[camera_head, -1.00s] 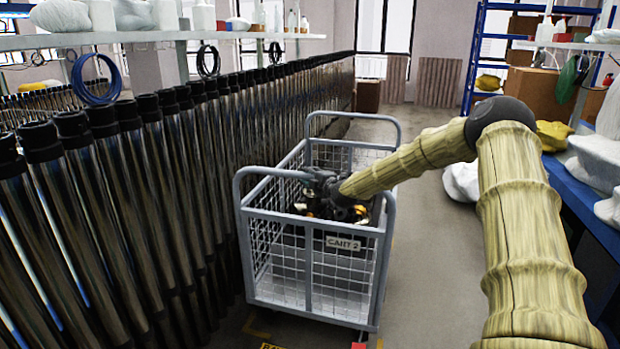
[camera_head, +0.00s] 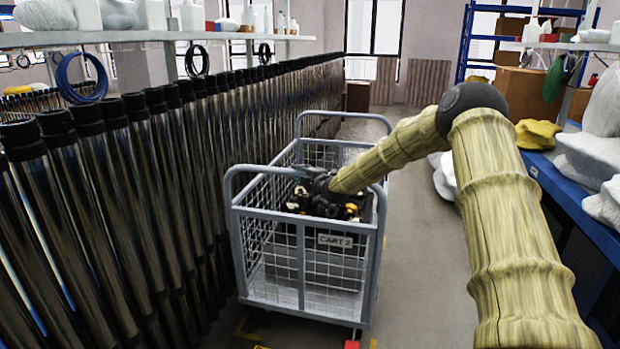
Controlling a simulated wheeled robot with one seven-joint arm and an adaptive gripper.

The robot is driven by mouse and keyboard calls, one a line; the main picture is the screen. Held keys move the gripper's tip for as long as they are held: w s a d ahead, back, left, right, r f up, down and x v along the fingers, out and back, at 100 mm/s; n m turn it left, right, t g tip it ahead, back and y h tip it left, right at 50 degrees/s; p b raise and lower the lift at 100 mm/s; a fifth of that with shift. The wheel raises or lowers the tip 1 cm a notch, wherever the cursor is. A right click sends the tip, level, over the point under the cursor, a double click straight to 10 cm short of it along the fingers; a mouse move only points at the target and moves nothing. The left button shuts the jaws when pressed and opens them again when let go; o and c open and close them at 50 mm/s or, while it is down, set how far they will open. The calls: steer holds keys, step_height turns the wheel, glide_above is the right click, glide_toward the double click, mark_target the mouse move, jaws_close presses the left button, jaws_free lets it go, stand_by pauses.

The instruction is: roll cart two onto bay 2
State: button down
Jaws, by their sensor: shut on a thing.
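Cart two (camera_head: 303,262), a grey wire-mesh cart with a "CART 2" plate (camera_head: 335,241) on its near side, stands upright in the aisle in front of me. My gripper (camera_head: 320,182) is at the top rail of the cart's near handle (camera_head: 262,170) and shut on it. The fingertips are small and dark, so the exact hold is hard to see. Yellow floor marking (camera_head: 243,328) shows at the cart's near left corner, with another piece (camera_head: 373,343) at the near right. No bay number is readable. The cart's wheels are mostly hidden.
A long row of dark metal tubes (camera_head: 140,190) stands close along the cart's left side. A blue bench (camera_head: 570,190) with white sacks is on the right. A red object (camera_head: 352,345) lies at the bottom edge. Open floor (camera_head: 420,250) runs right of the cart.

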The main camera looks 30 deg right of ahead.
steer(key=shift+f, duration=0.1)
stand_by(0.3)
steer(key=c, duration=1.2)
jaws_free()
steer(key=shift+o, duration=0.2)
steer(key=s+r, duration=0.1)
steer(key=s, duration=1.1)
steer(key=shift+r, duration=0.35)
